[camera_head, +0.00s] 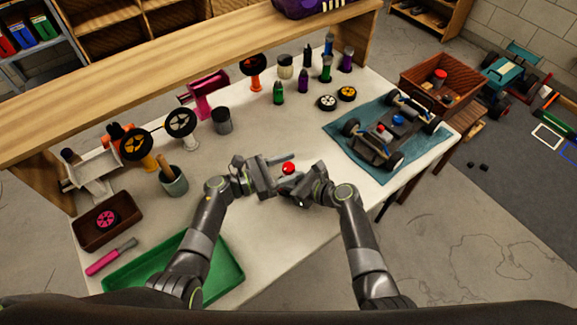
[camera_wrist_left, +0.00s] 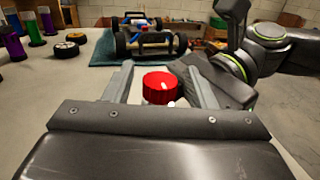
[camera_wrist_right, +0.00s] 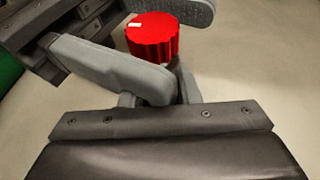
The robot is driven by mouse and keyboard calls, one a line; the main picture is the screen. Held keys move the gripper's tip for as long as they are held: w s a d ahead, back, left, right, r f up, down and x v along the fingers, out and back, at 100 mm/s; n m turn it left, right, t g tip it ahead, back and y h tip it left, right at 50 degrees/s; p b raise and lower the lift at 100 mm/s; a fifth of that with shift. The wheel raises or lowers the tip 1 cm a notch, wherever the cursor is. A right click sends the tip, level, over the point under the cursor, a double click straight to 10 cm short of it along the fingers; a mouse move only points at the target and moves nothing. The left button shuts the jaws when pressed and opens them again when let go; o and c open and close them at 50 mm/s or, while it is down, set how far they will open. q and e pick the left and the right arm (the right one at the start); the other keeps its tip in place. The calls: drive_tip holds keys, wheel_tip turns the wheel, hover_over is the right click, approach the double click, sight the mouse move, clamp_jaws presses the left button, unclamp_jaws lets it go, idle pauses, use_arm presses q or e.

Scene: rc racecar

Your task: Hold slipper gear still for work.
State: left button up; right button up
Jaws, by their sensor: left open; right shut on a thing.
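The red ribbed knob-like part, which I take for the slipper gear (camera_head: 288,168), is above the white table in the middle of the head view, upright with a small pale mark on top. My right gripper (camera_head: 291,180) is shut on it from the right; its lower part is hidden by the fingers. In the right wrist view the red gear (camera_wrist_right: 153,37) shows just beyond a grey finger. My left gripper (camera_head: 279,171) is open close by on the left. In the left wrist view its fingers (camera_wrist_left: 160,90) stand on either side of the red gear (camera_wrist_left: 160,88), with gaps visible.
A blue mat (camera_head: 345,150) with the car chassis (camera_head: 385,137) lies to the right. Several bottles, wheels and stands line the table's back. A green tray (camera_head: 228,270), a brown tray (camera_head: 90,240) and a pink-handled tool (camera_head: 105,261) are at the left.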

use_arm(q)
drive_tip(key=c, duration=1)
drive_tip(key=shift+n+t+y, duration=0.6)
drive_tip(key=shift+n+t, duration=0.2)
drive_tip(key=shift+t, duration=0.3)
drive_tip(key=shift+n+t+y, duration=1.4)
drive_tip(key=shift+n+t, duration=0.1)
drive_tip(key=shift+t, duration=0.4)
drive_tip(key=o, duration=1)
drive_tip(key=v, duration=1.2)
drive_tip(key=shift+a, duration=0.1)
